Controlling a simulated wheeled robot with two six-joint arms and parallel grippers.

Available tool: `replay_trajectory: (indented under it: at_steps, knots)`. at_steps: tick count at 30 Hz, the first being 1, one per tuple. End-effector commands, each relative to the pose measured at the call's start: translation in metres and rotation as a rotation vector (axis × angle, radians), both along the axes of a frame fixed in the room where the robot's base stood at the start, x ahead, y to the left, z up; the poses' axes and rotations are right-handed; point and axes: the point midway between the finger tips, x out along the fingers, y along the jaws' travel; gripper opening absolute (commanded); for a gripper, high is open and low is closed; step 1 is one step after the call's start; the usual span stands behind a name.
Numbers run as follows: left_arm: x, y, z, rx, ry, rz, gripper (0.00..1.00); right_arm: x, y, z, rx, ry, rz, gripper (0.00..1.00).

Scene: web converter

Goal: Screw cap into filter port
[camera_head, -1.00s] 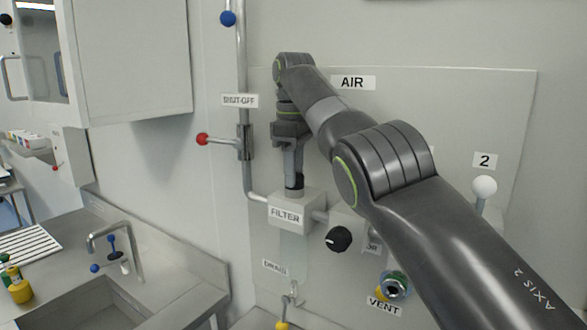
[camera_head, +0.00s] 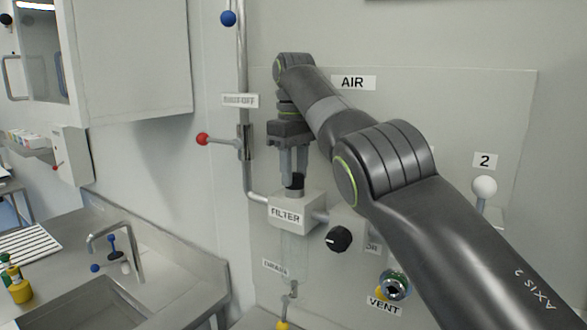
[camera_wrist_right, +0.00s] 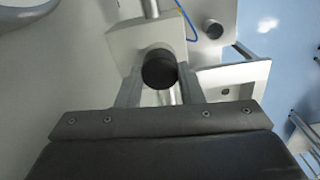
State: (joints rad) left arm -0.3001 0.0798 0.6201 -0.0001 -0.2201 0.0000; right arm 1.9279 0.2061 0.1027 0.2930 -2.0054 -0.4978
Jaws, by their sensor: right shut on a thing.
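The filter block (camera_head: 312,206) is a light grey box labelled FILTER on the wall panel, with a clear bowl below it. The black cap (camera_head: 295,182) sits upright at the port on top of the block. The wrist view also shows the round top of the cap (camera_wrist_right: 159,69), with the filter block (camera_wrist_right: 128,42) behind it. My right gripper (camera_head: 294,176) points straight down above the filter, shut on the cap, with one finger on each side. How deep the cap sits in the port is hidden. My left gripper is not in view.
A vertical pipe with a red-knobbed shut-off lever (camera_head: 202,139) stands just left of the gripper. A black knob (camera_head: 339,239) and a vent fitting (camera_head: 395,286) are at lower right. A sink counter (camera_head: 173,266) is at lower left.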

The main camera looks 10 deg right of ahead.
Motion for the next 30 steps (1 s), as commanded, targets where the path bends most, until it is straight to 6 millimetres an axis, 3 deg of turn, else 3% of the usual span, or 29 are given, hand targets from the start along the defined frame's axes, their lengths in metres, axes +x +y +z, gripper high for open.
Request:
replay_trajectory:
  at_steps: [5,6,11,23,30]
  knots:
    - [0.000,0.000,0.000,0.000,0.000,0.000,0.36,0.002,-0.003,-0.002,-0.001,-0.006,-0.098,0.00]
    - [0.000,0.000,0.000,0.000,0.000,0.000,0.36,0.002,-0.003,-0.002,-0.001,-0.007,-0.103,0.38]
    - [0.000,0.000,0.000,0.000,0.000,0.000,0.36,0.002,-0.003,-0.002,-0.001,-0.007,-0.099,0.58]
    - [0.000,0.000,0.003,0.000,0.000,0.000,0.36,0.002,-0.002,0.003,0.000,-0.007,-0.097,0.59]
    - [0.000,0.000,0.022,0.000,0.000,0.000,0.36,0.000,-0.002,0.027,0.000,-0.012,-0.097,0.59]
